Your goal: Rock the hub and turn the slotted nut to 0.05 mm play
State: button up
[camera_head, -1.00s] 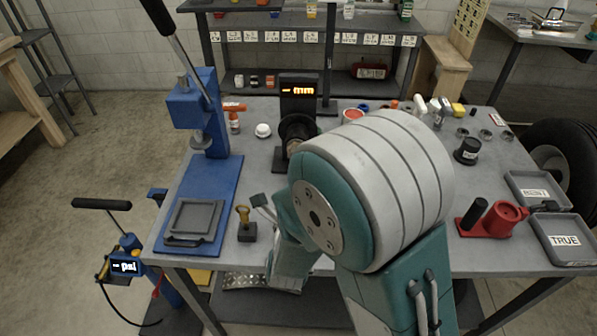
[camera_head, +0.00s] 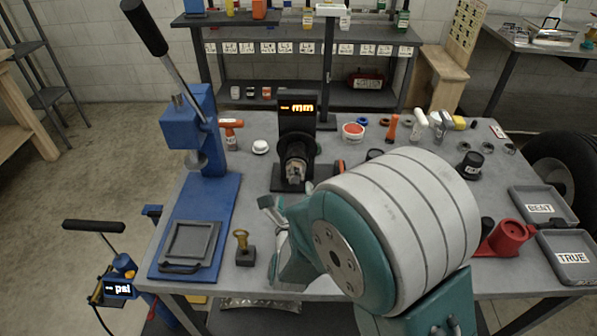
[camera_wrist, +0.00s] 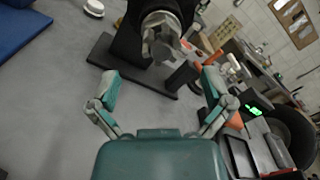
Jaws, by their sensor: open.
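The hub (camera_head: 291,150) sits on a black stand at the back middle of the bench, below a display (camera_head: 297,108) showing orange "mm" with a dash. In the wrist view the hub (camera_wrist: 163,22) is at the top centre, and its end with a metal nut (camera_wrist: 160,42) faces me. In the head view my arm's large white and teal link hides much of the bench's front right.
A blue press (camera_head: 195,180) stands on the left of the bench. A brass-handled stamp (camera_head: 243,247) stands near the front edge. A red holder (camera_head: 507,238) and grey trays marked BENT (camera_head: 540,207) and TRUE (camera_head: 571,257) are at the right. The bench's left middle is clear.

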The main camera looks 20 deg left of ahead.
aim_at(295, 181)
jog(key=x, duration=0.6)
jog(key=shift+w, duration=0.4)
jog(key=shift+c, duration=0.3)
jog(key=c, duration=1.1)
